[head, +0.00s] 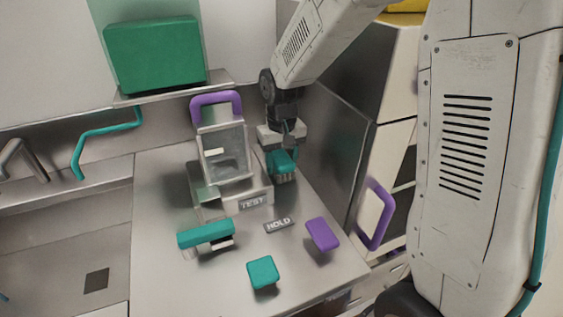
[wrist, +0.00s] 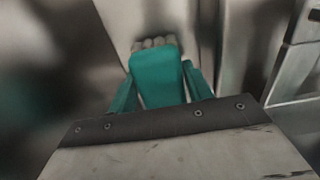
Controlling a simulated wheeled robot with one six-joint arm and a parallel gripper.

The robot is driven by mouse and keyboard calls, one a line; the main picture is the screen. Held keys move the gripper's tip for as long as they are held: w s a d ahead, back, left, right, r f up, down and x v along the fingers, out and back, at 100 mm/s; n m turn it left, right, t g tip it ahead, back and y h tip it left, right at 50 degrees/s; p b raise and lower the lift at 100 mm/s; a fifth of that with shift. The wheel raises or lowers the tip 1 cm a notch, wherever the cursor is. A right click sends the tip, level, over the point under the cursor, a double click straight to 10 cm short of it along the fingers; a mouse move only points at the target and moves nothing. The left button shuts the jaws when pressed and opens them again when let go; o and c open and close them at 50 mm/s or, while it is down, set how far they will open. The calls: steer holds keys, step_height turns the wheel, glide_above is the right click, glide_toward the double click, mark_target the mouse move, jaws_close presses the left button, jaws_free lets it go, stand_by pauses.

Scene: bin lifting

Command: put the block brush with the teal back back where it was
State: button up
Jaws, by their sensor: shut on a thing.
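The block brush with the teal back (head: 281,164) is held above the counter, to the right of the clear container, with its pale bristles pointing down. My gripper (head: 284,148) is shut on it from above. In the wrist view the teal back (wrist: 157,78) fills the space between the fingers of my gripper (wrist: 160,88), and grey bristles show at its far end. The "TEST" label (head: 253,202) and the "HOLD" label (head: 279,225) lie in front on the counter. No brush stands on either label.
A clear container with a purple handle (head: 216,103) stands left of my gripper. A longer teal brush (head: 205,232), a teal block (head: 263,272) and a purple block (head: 322,234) lie on the counter (head: 160,285). A metal cabinet side (head: 335,140) rises close on the right.

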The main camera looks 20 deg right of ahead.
mark_target(282, 158)
steer(key=shift+f, duration=0.3)
steer(key=o, duration=0.8)
steer(key=shift+f, duration=0.1)
step_height(282, 158, up, 12)
steer(key=shift+t, duration=0.6)
steer(key=s+d+r, duration=0.1)
steer(key=s, duration=0.8)
steer(key=s+d+r, duration=0.1)
steer(key=s, duration=0.8)
steer(key=s+d+r, duration=0.1)
steer(key=s, duration=0.8)
steer(key=shift+s+r, duration=0.3)
steer(key=shift+r, duration=0.05)
